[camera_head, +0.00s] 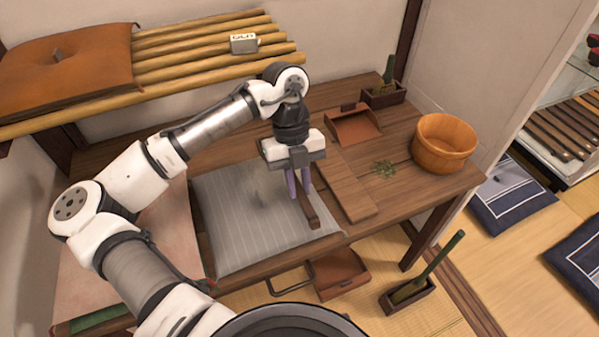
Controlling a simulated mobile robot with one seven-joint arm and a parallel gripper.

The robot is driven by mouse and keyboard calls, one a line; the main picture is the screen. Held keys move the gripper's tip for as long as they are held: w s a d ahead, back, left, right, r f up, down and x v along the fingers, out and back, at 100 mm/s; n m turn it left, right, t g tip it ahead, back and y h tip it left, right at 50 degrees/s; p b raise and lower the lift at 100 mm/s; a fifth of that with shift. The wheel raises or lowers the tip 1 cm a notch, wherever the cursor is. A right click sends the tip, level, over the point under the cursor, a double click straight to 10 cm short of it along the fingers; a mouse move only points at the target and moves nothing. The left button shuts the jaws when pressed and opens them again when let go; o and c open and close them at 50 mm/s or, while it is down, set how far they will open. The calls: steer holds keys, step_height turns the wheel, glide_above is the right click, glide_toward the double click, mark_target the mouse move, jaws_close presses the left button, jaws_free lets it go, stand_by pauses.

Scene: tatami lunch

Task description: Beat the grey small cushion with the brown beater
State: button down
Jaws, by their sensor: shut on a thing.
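The grey small cushion (238,225) is pale grey with thin stripes and lies flat on the wooden table, left of and below my gripper. It has a slightly darker patch near its middle. My gripper (299,192) points down over the cushion's right part, with its fingers shut on the brown beater (309,214). The beater is a dark brown, narrow piece, and its near end shows over the cushion's right side. The fingers hide part of it. I cannot tell whether the beater touches the cushion.
A brown board (347,188) lies right of the cushion, with green leaf bits (384,167) and a wooden tub (444,144) beyond. A dustpan (353,125) and a brush in a box (384,92) stand behind. A slatted shelf (205,42) with a brown cushion (65,70) overhangs at left.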

steer(key=shift+w+f+g, duration=0.2)
steer(key=shift+f+g, duration=0.1)
steer(key=shift+f, duration=0.8)
steer(key=r+p, duration=0.1)
steer(key=r, duration=0.2)
steer(key=s+r+t+p, duration=0.1)
steer(key=r+p, duration=0.1)
steer(key=r, duration=0.1)
steer(key=r+t+p, duration=0.1)
steer(key=r+p, duration=0.1)
steer(key=shift+s+d+r, duration=0.1)
steer(key=shift+s+r, duration=0.1)
steer(key=shift+r, duration=0.2)
steer(key=shift+f, duration=0.1)
